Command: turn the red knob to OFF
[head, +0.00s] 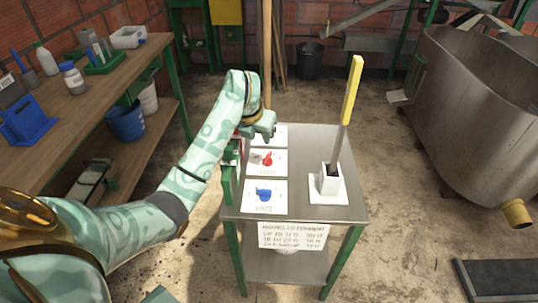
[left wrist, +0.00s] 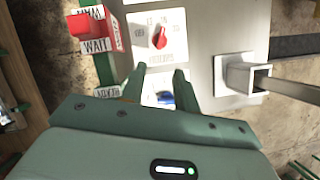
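The red knob (head: 267,158) sits on a white plate on the metal table, between another white plate behind it and the blue knob's plate in front. My left gripper (head: 262,130) hangs above the plates, close behind the red knob in the head view. In the left wrist view its two fingers (left wrist: 160,72) are spread apart with nothing between them. The red knob (left wrist: 160,38) shows beyond the fingertips, apart from them. Its plate carries small lettering, too small to read surely, so I cannot tell its setting. My right gripper is not in view.
The blue knob (head: 264,195) is in front of the red one. A yellow-handled lever (head: 351,92) rises from a white base (head: 330,186) to the right. A red WAIT block (left wrist: 92,32) is by the table's left edge. A workbench (head: 82,98) stands at left.

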